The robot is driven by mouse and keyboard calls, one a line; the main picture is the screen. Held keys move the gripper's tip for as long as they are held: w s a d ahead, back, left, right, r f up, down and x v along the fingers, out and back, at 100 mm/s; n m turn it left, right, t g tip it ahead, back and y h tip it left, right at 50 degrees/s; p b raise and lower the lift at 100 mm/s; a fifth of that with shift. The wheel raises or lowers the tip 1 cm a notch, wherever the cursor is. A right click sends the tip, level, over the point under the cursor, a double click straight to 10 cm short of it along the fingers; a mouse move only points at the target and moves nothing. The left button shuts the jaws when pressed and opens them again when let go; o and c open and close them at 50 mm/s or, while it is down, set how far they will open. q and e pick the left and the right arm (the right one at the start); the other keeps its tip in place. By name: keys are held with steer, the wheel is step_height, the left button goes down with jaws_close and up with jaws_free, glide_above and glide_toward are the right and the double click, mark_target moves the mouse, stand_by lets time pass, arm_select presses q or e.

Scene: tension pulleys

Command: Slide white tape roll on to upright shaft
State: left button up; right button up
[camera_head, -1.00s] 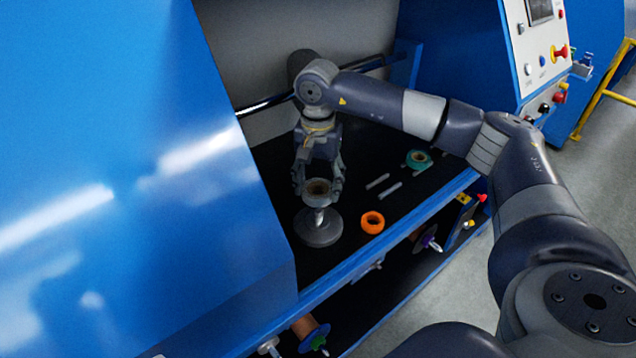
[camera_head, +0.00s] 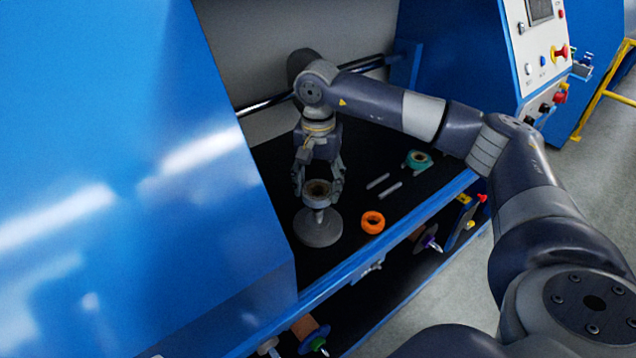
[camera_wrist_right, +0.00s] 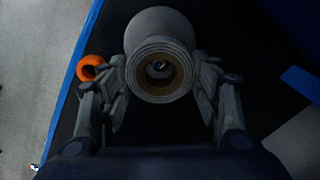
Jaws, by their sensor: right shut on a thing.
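The white tape roll (camera_head: 317,199) looks greyish-white with a brown core. It is held between the fingers of my right gripper (camera_head: 318,184), over the upright shaft's stand. The stand's round grey base (camera_head: 318,228) rests on the black surface, and a short length of stem shows below the roll. In the right wrist view the roll (camera_wrist_right: 161,84) sits between both fingertips, with the shaft tip (camera_wrist_right: 159,67) visible inside its core hole. How far the shaft reaches into the roll cannot be told. My left gripper is not in view.
An orange roll (camera_head: 372,222) lies to the right of the stand. Two grey rods (camera_head: 390,190) and a teal roll (camera_head: 418,160) lie farther right. The blue machine housing (camera_head: 130,180) walls the left side. A lower shelf holds several spools.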

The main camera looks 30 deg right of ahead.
steer(key=shift+f+b, duration=1)
steer(key=shift+f, duration=0.3)
stand_by(0.4)
steer(key=shift+f+b, duration=1.3)
steer(key=shift+f, duration=0.2)
steer(key=shift+f, duration=0.1)
steer(key=shift+f+b, duration=0.85)
steer(key=shift+f, duration=0.1)
stand_by(0.4)
steer(key=o, duration=1.1)
steer(key=shift+o, duration=0.2)
